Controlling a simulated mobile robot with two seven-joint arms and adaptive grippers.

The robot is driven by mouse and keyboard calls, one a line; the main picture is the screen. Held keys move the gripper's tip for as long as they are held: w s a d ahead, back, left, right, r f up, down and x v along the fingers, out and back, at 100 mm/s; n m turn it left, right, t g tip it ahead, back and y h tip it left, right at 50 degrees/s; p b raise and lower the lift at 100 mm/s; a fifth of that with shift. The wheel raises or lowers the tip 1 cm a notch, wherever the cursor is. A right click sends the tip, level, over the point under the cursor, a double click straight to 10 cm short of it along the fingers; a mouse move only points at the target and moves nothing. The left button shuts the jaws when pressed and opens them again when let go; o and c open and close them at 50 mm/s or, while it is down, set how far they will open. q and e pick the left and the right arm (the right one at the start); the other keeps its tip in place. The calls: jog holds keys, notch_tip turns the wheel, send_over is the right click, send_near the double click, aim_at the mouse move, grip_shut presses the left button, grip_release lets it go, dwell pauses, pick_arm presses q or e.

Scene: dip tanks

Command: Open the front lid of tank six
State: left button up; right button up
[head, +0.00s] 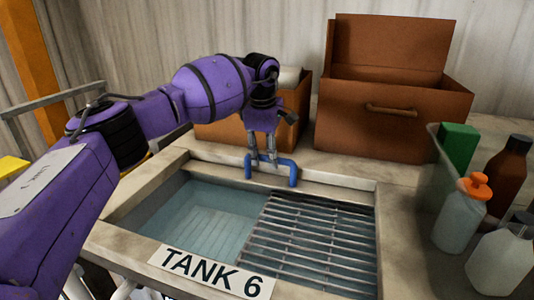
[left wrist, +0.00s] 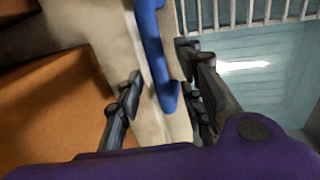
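Tank 6 (head: 118,218) is a pale, stone-like basin with water in it and a "TANK 6" label (head: 212,272) on its near edge. A slatted metal grate (head: 318,240) covers its right part; the left part shows open water. A blue handle (head: 272,168) sits at the tank's far rim. My left gripper (head: 268,150) reaches down at this handle. In the left wrist view its fingers (left wrist: 160,95) are spread, with the blue handle (left wrist: 155,55) between them and a gap on the left side. I cannot tell a separate lid panel from the rim.
Behind the tank stand a brown box with a raised lid (head: 390,115) and a smaller brown box (head: 222,133). At the right are a tray with a green block (head: 458,145), a dark bottle (head: 508,170), an orange-capped bottle (head: 460,215) and a clear bottle (head: 500,260).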

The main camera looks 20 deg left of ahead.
pick_arm(q)
notch_tip(320, 180, up, 12)
jog(key=s, duration=0.2)
jog(key=shift+s+f, duration=0.15)
jog(key=shift+f, duration=0.1)
jog(key=shift+f, duration=0.1)
